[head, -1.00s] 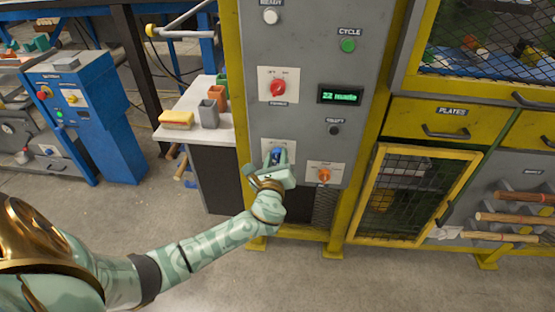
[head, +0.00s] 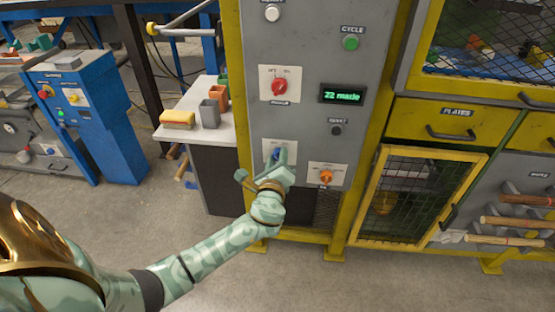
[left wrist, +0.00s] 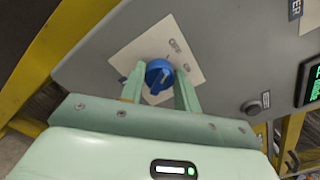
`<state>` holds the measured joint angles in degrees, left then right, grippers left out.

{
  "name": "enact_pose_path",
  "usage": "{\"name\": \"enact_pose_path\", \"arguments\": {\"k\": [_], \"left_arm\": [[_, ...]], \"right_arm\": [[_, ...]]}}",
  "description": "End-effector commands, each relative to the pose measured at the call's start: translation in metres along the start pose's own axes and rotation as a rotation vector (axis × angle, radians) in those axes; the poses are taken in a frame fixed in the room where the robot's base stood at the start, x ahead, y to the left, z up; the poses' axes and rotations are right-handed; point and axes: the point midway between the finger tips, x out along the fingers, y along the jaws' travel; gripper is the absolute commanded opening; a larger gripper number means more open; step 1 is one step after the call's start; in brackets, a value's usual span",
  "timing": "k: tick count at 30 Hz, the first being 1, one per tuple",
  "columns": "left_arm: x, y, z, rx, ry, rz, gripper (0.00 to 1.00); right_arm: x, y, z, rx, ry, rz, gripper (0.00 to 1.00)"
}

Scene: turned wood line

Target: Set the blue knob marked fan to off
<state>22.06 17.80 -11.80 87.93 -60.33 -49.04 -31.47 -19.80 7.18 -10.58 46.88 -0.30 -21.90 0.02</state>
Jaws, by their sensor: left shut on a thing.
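The blue knob (head: 276,154) sits on a pale plate low on the grey control panel (head: 310,60), left of an orange knob. My right gripper is not in view.
A red knob (head: 279,87) is above and an orange knob (head: 326,177) is to the right. A black button (head: 336,129), green button (head: 351,43) and lit display (head: 342,96) are on the same panel. A yellow mesh door (head: 415,195) stands at the right.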

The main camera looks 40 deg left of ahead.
Motion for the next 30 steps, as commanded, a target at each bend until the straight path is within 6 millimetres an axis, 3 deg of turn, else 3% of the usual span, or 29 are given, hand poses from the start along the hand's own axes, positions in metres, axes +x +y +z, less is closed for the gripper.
{"name": "enact_pose_path", "arguments": {"k": [3, 4, 6, 14, 19, 30], "left_arm": [[-0.001, 0.001, -0.002, -0.001, 0.005, 0.002, 0.09], [-0.001, 0.001, -0.002, -0.001, 0.005, 0.003, 0.37], [-0.001, 0.001, -0.002, -0.001, 0.004, 0.002, 0.54], [-0.001, 0.001, -0.001, 0.000, 0.002, 0.001, 0.54], [-0.015, -0.001, 0.000, -0.001, 0.003, 0.001, 0.54], [-0.111, -0.002, 0.002, -0.002, 0.004, 0.002, 0.54]], "right_arm": [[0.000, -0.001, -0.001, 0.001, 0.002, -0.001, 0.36], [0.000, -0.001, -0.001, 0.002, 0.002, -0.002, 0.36], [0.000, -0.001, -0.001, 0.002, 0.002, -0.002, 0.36], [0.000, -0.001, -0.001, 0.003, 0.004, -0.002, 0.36], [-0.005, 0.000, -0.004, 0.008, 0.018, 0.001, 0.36], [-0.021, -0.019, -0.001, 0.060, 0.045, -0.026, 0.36]]}}
